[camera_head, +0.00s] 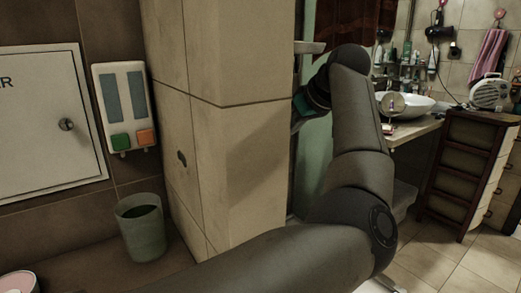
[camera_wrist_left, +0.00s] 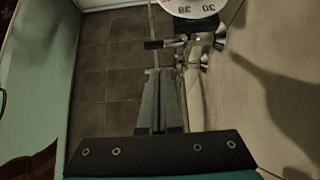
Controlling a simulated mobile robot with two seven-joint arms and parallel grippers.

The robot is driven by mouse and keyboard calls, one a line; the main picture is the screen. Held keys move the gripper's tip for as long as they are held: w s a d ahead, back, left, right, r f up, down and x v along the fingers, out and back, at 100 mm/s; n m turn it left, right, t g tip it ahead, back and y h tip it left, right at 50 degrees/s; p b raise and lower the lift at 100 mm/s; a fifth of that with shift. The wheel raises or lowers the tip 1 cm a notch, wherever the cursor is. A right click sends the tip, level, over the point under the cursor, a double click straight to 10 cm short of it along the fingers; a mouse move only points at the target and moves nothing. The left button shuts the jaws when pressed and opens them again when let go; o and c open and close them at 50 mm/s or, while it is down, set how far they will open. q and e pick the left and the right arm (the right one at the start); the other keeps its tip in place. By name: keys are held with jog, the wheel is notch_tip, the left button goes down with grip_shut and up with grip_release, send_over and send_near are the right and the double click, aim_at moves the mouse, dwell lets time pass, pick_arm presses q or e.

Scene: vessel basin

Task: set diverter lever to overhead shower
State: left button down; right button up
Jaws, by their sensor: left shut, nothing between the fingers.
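I cannot tell for sure whether this is the diverter lever, and no overhead shower label shows. My left gripper (camera_wrist_left: 163,73) is shut and empty, its fingertips just below the lever in the picture. I cannot tell whether they touch it. In the head view, the tiled pillar hides the gripper and fitting. My right gripper is not in view.
The tiled pillar (camera_head: 255,150) stands left of my left arm. A green panel (camera_wrist_left: 45,75) lies left of the gripper in the wrist view, with the tiled floor (camera_wrist_left: 105,65) between. A sink (camera_head: 415,104) and dark drawer unit (camera_head: 465,170) stand at right.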

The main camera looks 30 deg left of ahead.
pick_arm(q)
jog(key=x, duration=0.9)
jog(key=shift+a+f, duration=0.15)
jog(key=shift+f, duration=0.15)
jog(key=shift+a+f, duration=0.1)
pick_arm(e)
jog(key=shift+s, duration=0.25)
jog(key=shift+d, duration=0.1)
